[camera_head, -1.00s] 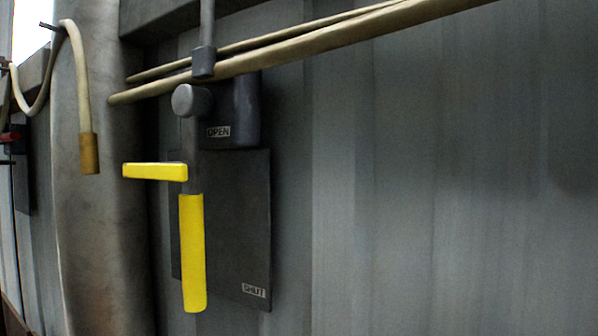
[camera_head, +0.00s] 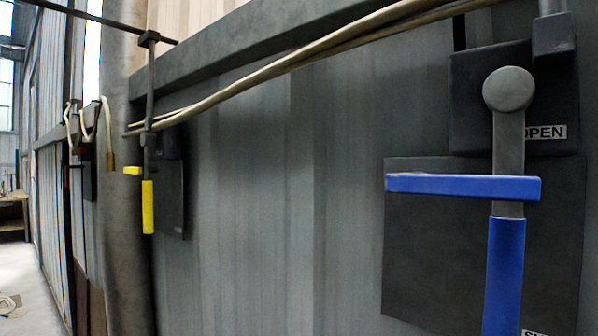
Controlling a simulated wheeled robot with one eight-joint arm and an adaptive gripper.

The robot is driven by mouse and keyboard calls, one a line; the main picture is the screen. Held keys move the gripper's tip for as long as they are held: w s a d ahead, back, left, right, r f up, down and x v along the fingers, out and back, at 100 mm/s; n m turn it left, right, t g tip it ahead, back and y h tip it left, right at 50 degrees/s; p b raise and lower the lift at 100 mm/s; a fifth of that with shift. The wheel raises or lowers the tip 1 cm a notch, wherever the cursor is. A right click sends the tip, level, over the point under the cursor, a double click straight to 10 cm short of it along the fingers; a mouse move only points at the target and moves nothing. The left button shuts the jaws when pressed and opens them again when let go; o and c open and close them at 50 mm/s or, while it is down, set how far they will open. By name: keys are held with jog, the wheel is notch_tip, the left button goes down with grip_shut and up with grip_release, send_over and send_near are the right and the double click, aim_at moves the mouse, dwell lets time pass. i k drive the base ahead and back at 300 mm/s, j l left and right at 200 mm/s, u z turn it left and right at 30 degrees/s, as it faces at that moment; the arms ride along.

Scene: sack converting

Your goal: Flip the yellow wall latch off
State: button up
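The yellow wall latch (camera_head: 148,207) is on the wall left of the middle, small and farther off. Its long yellow handle hangs straight down and a short yellow bar (camera_head: 132,171) sticks out to the left above it. A dark plate (camera_head: 170,197) is behind it; its labels cannot be read now. My gripper does not show in this view.
A blue latch (camera_head: 503,265) of the same kind, handle down, is close at the right, with an OPEN label (camera_head: 546,132) above its plate. Pale hoses (camera_head: 290,65) run along the wall above. A round column (camera_head: 122,210) stands left of the yellow latch. Open floor (camera_head: 27,265) shows far left.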

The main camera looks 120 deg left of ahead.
aim_at(126, 170)
jog(key=i+l+u, duration=0.15)
jog(key=i, duration=0.2)
jog(key=i+l+u, duration=0.1)
jog(key=l+u, duration=0.1)
jog(key=u, duration=0.85)
jog(key=k+l+u, duration=0.1)
jog(key=u, duration=0.35)
jog(key=k+u, duration=0.1)
jog(key=u, duration=0.85)
jog(key=k+u, duration=0.15)
jog(key=u, duration=0.35)
jog(key=i+j+u, duration=0.25)
jog(key=j+u, duration=0.25)
jog(key=i+j+u, duration=0.25)
jog(key=u, duration=0.2)
jog(key=i+j+u, duration=0.2)
jog(key=i+u, duration=0.45)
